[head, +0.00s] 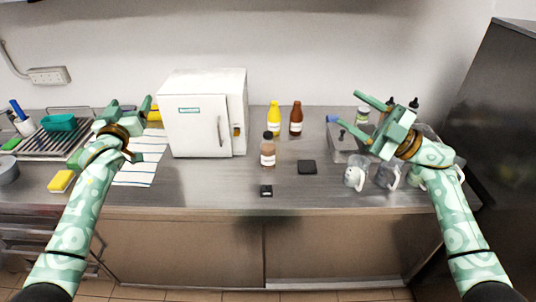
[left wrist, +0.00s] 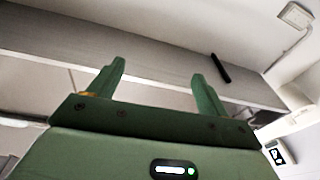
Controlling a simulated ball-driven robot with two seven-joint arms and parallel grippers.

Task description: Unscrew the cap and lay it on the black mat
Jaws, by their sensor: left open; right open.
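A bottle with brown contents and a pale label (head: 268,156) stands upright on the steel counter, near the middle. Its dark cap (head: 268,135) is on its top. The small square black mat (head: 307,167) lies flat to the right of the bottle, with nothing on it. My left gripper (head: 130,104) is open and empty, raised at the left near the white cabinet; its spread fingers also show in the left wrist view (left wrist: 157,70). My right gripper (head: 345,108) is open and empty, raised to the right of the bottle and mat.
A white box-like freezer (head: 200,115) stands left of the bottle. Yellow (head: 274,118) and brown (head: 296,119) sauce bottles stand behind it. A small black device (head: 266,191) lies at the front. Clear mugs (head: 355,177) stand at right, a yellow sponge (head: 61,181) at left.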

